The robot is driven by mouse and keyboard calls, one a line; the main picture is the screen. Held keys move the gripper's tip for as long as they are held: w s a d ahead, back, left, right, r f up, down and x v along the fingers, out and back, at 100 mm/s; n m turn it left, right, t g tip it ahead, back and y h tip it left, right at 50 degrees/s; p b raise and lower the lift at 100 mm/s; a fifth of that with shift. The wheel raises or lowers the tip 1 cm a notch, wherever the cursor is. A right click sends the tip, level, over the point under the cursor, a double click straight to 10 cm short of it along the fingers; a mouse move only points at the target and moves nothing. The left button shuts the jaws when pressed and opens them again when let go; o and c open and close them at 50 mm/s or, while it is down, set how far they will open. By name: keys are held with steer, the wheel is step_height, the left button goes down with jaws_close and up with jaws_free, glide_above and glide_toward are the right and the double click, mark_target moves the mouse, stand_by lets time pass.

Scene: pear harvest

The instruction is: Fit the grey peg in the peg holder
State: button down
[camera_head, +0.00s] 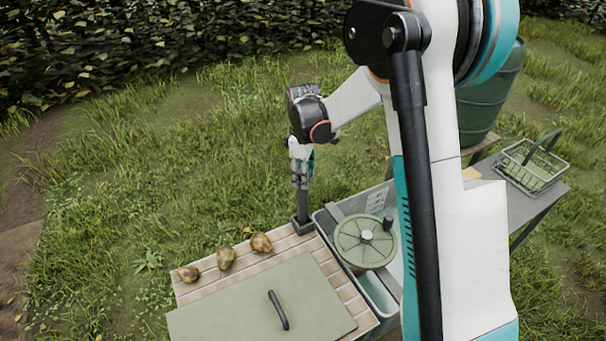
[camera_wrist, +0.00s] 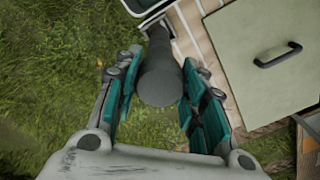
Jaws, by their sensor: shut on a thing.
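My gripper (camera_head: 301,178) points down above the back right corner of the slatted table. It is shut on the grey peg (camera_wrist: 160,78), a thick dark grey cylinder between the two teal-lined fingers in the wrist view. In the head view the peg (camera_head: 302,203) hangs upright below the fingers. A dark block (camera_head: 302,225), seemingly the peg holder, stands at the table corner directly under the peg. A narrower dark part (camera_wrist: 158,32) shows beyond the peg in the wrist view. I cannot tell whether the peg is inside the holder or only above it.
A green board with a black handle (camera_head: 278,310) covers much of the slatted table (camera_head: 340,280). Several brown pears (camera_head: 227,258) lie behind it. A grey crate (camera_head: 325,222) with a round green lid (camera_head: 350,245) adjoins on the right. A wire basket (camera_head: 533,165) stands farther right.

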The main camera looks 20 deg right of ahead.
steer(key=shift+f+b, duration=0.3)
steer(key=shift+f, duration=0.4)
steer(key=shift+f+b, duration=0.65)
steer(key=shift+b, duration=0.15)
steer(key=shift+f, duration=0.3)
steer(key=shift+f+b, duration=0.8)
steer(key=shift+b, duration=0.15)
stand_by(0.3)
steer(key=c, duration=0.9)
jaws_free()
steer(key=shift+c, duration=0.2)
steer(key=shift+o, duration=0.3)
